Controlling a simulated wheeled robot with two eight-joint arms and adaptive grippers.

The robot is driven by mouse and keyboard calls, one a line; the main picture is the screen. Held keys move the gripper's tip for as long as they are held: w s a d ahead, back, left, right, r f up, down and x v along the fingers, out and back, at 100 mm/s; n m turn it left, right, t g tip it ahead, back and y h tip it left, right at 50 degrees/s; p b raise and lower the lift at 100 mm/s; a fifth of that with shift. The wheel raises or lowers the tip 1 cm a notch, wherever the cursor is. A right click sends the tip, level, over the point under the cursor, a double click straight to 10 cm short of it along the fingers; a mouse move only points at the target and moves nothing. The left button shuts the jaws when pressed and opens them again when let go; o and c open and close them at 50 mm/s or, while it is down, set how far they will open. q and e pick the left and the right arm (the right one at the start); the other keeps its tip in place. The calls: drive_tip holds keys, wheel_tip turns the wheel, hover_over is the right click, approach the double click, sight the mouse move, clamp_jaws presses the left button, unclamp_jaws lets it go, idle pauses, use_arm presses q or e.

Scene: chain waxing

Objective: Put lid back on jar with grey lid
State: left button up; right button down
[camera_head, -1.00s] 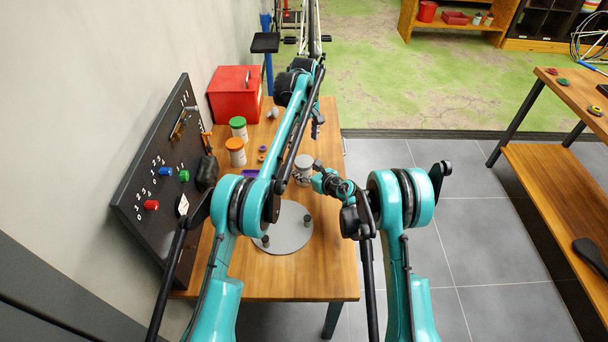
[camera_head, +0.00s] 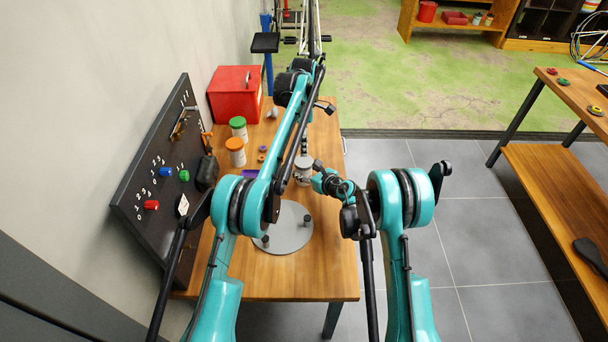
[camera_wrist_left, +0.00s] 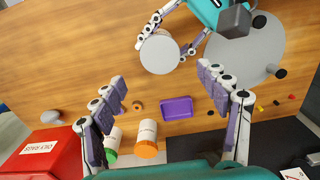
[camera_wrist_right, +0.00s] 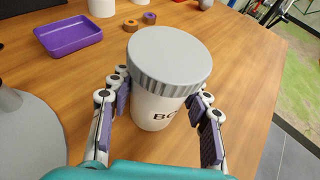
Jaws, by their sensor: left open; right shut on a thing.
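The white jar (camera_wrist_right: 158,108) stands on the table with the grey lid (camera_wrist_right: 169,56) on its mouth. I cannot tell whether the lid is fully tight. My right gripper (camera_wrist_right: 163,88) is shut around the jar's body, below the lid. In the head view the jar (camera_head: 304,175) is partly hidden by my arms. The left wrist view looks down on the round lid (camera_wrist_left: 159,54). My left gripper (camera_wrist_left: 163,80) is open and empty, with its fingers spread and the lid showing beyond and between the tips.
A grey round plate (camera_head: 290,228) with short pegs lies near the jar. An orange-lidded jar (camera_head: 236,152), a green-lidded jar (camera_head: 239,128), a purple tray (camera_wrist_left: 176,108) and a red box (camera_head: 236,94) stand around. A black panel (camera_head: 160,170) rises at left.

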sight(304, 161)
use_arm(q)
drive_tip(key=shift+f, duration=3.95)
